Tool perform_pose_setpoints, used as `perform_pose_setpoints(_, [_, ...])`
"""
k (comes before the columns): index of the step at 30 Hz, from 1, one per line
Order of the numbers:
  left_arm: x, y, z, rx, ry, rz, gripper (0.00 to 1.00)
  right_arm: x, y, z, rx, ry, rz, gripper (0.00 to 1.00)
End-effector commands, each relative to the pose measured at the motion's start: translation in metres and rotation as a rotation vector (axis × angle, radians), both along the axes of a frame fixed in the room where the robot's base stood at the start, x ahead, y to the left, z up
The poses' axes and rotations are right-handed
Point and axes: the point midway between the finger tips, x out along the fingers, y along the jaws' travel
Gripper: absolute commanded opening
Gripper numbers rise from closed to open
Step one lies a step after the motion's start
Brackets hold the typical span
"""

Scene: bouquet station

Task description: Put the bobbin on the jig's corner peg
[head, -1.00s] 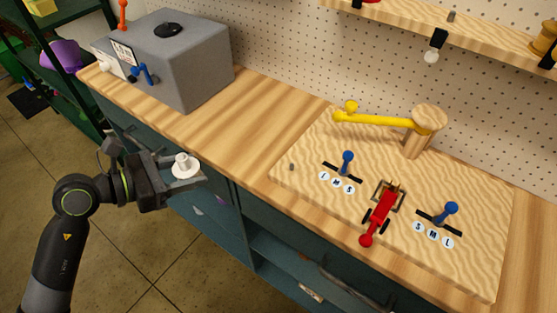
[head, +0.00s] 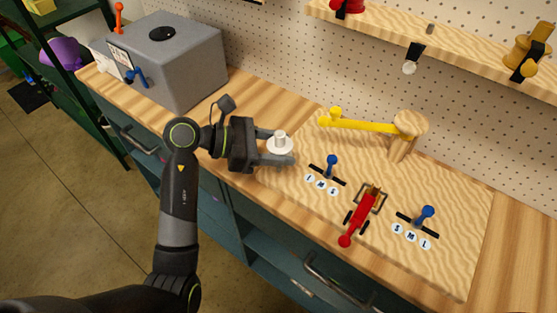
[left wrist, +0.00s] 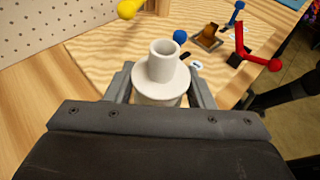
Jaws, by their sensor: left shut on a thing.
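The white bobbin (head: 280,141), a flanged spool with a hollow tube on top, is upright in my left gripper (head: 283,152). In the left wrist view the bobbin (left wrist: 163,62) sits between the two grey fingers of the gripper (left wrist: 162,90), which are shut on it. The jig (head: 390,255) is a pale wooden board on the bench. The gripper and bobbin are over or beside the jig's left corner; the height above it is hard to tell. The corner peg does not show now, and the gripper seems to hide it. My right gripper is not in view.
On the jig are blue levers (head: 332,164) (head: 426,214), a red-handled clamp (head: 361,214) and a yellow arm (head: 365,125) on a wooden post (head: 404,142). A grey box (head: 180,65) stands at the bench's left end. Bare bench lies between box and jig.

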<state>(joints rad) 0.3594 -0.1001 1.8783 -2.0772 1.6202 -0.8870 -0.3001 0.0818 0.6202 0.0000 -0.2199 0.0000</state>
Motion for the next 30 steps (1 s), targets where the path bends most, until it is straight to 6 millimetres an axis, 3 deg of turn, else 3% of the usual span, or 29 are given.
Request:
perform_pose_setpoints(12, [0.000, 0.000, -0.047, -0.001, 0.002, 0.001, 0.26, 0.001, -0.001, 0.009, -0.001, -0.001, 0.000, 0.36])
perform_pose_setpoints(24, [0.000, 0.000, -0.054, -0.002, -0.002, 0.002, 0.26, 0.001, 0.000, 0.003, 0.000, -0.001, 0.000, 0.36])
perform_pose_setpoints(25, [0.000, 0.000, -0.054, -0.001, -0.002, 0.002, 0.50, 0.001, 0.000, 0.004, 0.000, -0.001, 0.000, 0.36])
perform_pose_setpoints(30, [0.000, 0.000, -0.053, -0.001, -0.002, 0.002, 0.70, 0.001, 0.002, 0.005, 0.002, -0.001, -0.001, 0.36])
